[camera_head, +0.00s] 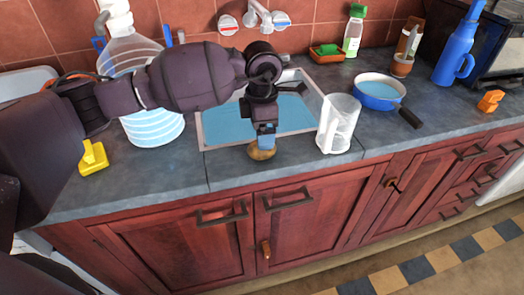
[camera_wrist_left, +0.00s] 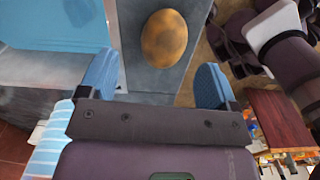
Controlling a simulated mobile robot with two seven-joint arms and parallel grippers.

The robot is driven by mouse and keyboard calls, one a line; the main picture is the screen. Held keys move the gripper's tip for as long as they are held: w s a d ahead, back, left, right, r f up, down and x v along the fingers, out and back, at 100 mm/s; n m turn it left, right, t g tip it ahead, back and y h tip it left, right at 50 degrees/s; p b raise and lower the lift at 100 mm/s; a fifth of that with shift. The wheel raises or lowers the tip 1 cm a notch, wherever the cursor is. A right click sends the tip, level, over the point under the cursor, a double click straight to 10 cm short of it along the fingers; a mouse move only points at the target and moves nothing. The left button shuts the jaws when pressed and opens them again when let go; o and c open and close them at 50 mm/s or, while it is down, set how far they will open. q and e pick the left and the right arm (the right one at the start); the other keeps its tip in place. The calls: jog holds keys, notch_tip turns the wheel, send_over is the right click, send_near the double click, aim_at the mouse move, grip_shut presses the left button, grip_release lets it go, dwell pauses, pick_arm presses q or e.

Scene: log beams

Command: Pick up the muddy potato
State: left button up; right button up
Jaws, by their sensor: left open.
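The muddy potato (camera_head: 262,152) is a brown oval lump on the grey counter, in front of the water-filled sink (camera_head: 222,125). It also shows in the left wrist view as a mottled yellow-brown potato (camera_wrist_left: 165,37), ahead of the fingers and between their lines. My left gripper (camera_head: 265,140) points down over the potato in the head view and partly covers it. In the left wrist view my left gripper (camera_wrist_left: 155,82) has its two blue fingertips wide apart with nothing between them. Whether the fingers touch the potato I cannot tell. My right gripper is not in view.
A clear measuring jug (camera_head: 338,124) stands just right of the left gripper. A blue pan (camera_head: 380,92) with its dark handle (camera_head: 410,117) is further right. A large water bottle (camera_head: 150,125) and a yellow object (camera_head: 93,158) are at left. The counter's front edge lies close to the potato.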

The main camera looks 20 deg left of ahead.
pick_arm(q)
jog(key=shift+s+d+f, duration=0.1)
jog(key=shift+f, duration=1.35)
jog(key=shift+s+d+f, duration=0.1)
jog(key=shift+f, duration=1.3)
jog(key=shift+r, duration=0.1)
jog(key=c, duration=1)
jog(key=shift+c, duration=0.2)
jog(key=shift+w+r, duration=0.1)
